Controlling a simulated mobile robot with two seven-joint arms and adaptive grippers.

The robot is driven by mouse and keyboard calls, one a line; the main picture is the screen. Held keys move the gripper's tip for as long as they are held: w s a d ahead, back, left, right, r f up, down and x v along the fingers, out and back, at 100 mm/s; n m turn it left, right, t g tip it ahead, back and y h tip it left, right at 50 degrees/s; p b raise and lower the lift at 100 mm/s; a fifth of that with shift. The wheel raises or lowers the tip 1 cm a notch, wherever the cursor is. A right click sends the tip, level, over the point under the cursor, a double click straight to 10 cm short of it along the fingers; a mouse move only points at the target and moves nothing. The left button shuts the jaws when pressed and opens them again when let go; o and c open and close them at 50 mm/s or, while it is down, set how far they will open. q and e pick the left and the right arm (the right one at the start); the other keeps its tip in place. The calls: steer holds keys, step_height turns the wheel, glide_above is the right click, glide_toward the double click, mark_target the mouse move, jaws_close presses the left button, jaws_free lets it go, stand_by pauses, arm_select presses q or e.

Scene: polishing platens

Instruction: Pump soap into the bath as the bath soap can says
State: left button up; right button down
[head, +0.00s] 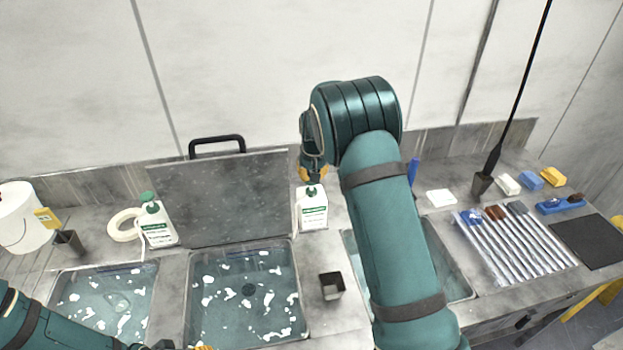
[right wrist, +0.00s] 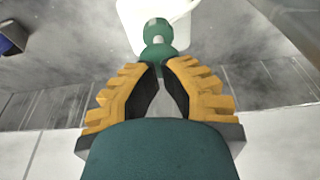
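A white soap bottle (head: 313,212) with a green label stands behind the gap between the middle and right baths. My right gripper (head: 313,177) is above its top, fingers shut and pointing down. In the right wrist view, the green pump head (right wrist: 157,30) lies just beyond the fingertips (right wrist: 162,70); contact is unclear. A second soap bottle (head: 157,225) with a green pump stands behind the left bath (head: 150,290). The middle bath (head: 190,300) and left bath hold water with white foam patches. The right bath (head: 457,282) is partly hidden by my arm. My left gripper (head: 185,347) is barely visible at the bottom edge.
A white bucket (head: 18,210) with a yellow label, too small to read, is at far left, near a tape roll (head: 122,226). A grey panel (head: 215,190) stands behind the middle bath. A dark cup (head: 332,286) sits between baths. Tools (head: 510,240) lie at right.

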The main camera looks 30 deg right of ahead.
arm_select(q)
steer(key=shift+f+b, duration=0.4)
steer(key=shift+f, duration=0.05)
arm_select(e)
steer(key=shift+f, duration=0.7)
arm_select(q)
steer(key=shift+f, duration=0.2)
arm_select(e)
steer(key=shift+s+f, duration=0.1)
steer(key=shift+f, duration=0.25)
arm_select(q)
steer(key=shift+r, duration=0.1)
arm_select(e)
steer(key=shift+r, duration=0.15)
arm_select(q)
steer(key=shift+r+p, duration=1.35)
steer(key=shift+r, duration=0.1)
arm_select(e)
steer(key=shift+r, duration=2.25)
